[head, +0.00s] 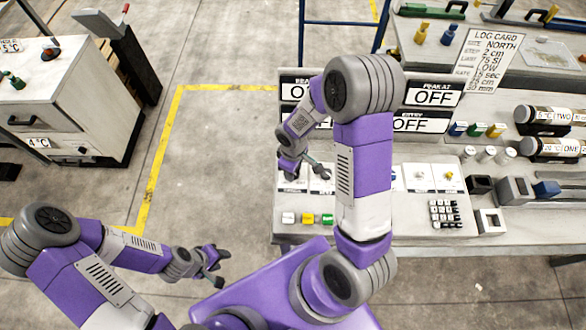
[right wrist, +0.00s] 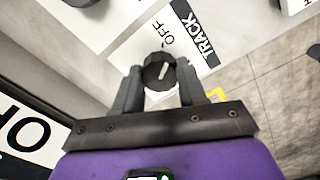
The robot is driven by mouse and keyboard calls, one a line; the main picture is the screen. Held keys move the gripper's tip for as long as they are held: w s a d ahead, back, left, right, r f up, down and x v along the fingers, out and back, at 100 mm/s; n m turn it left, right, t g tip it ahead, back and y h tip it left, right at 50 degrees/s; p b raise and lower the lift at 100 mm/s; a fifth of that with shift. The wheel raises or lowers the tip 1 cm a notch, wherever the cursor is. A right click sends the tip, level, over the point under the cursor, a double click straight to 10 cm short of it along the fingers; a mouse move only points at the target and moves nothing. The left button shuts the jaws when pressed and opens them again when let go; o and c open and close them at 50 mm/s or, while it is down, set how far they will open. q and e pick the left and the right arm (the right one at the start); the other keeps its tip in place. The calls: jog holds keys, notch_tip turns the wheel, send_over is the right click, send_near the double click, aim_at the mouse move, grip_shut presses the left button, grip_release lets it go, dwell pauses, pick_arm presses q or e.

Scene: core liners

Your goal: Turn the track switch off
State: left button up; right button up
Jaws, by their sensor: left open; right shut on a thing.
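The track switch is a round black knob (right wrist: 159,72) with a light pointer mark on its face. Beside it are the printed words OFF (right wrist: 168,35) and TRACK (right wrist: 203,37). The mark runs slantwise, and I cannot tell its exact setting. My right gripper (right wrist: 160,85) is shut on the knob, with one finger on either side. In the head view my right gripper (head: 321,172) is over the left part of the console, and the knob cannot be made out there. My left gripper (head: 215,268) is open and empty, in front of the console's left end.
The console (head: 390,228) carries OFF display boards (head: 433,97), coloured buttons (head: 307,218) and a keypad (head: 445,213). Labelled core tubes (head: 548,115) lie to the right. A grey cabinet (head: 60,100) stands far left. The floor between is clear.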

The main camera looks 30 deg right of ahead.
jog(key=shift+n, duration=1.2)
jog(key=o, duration=1.1)
jog(key=shift+c, duration=0.2)
notch_tip(320, 180, up, 8)
jog(key=shift+f+p, duration=0.2)
jog(key=shift+p, duration=0.5)
